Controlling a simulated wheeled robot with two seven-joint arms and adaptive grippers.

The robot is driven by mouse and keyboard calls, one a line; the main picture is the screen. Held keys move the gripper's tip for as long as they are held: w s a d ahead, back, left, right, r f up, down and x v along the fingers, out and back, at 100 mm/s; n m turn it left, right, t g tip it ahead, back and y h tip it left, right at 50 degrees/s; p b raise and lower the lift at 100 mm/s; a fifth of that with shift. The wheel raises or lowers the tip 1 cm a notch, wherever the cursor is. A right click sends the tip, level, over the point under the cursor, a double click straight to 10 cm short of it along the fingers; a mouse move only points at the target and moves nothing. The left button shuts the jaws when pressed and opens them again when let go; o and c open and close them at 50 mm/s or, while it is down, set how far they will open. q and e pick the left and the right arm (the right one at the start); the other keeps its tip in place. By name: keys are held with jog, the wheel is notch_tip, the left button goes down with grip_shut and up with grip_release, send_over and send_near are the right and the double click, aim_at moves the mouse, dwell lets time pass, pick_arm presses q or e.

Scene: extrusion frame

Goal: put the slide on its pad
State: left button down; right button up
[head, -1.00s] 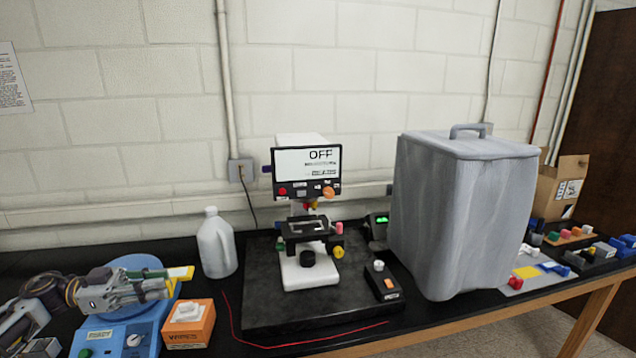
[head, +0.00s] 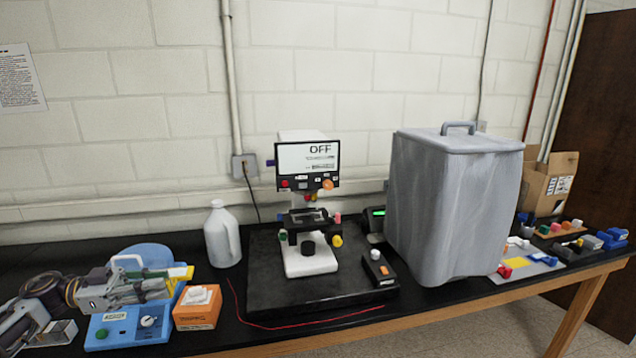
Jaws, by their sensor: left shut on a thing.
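My left gripper (head: 160,287) comes in from the left, over the blue device (head: 112,331) with a round blue top. It is shut on a thin piece with a yellow part (head: 181,273) showing at the fingertips, apparently the slide. The rest of the piece is hidden by the fingers or too small to tell. A yellow pad (head: 514,263) lies on a light grey board at the right; I cannot tell if it is the slide's pad. My right gripper is not in view.
An orange box (head: 196,312) with a white top stands just right of the gripper. A white jug (head: 222,238), a microscope (head: 309,262) with a screen reading OFF on a black slab (head: 270,290), and a tall grey bin (head: 455,215) follow. A red cord (head: 300,325) lies along the front.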

pick_arm(q)
jog(key=shift+s, duration=0.15)
jog(key=shift+w+a+n+t+y, duration=1.4)
jog(key=shift+w+n+t+y, duration=1.85)
jog(key=shift+w, duration=0.6)
jog(key=shift+w+a+n+t+y, duration=1.35)
jog(key=shift+w+n+t+y, duration=1.75)
jog(key=shift+w+t, duration=0.6)
jog(key=s+d+f+n+y+b, duration=0.1)
jog(key=s+d+f+y+b, duration=0.1)
jog(key=s+d+f, duration=0.4)
jog(key=s+d+f+n+y+b, duration=0.2)
jog(key=s+d+f, duration=0.4)
jog(key=d+f, duration=0.7)
notch_tip(320, 180, down, 5)
jog(key=shift+s+r+y, duration=0.2)
jog(key=shift+s+y, duration=0.05)
jog(key=shift+y, duration=0.2)
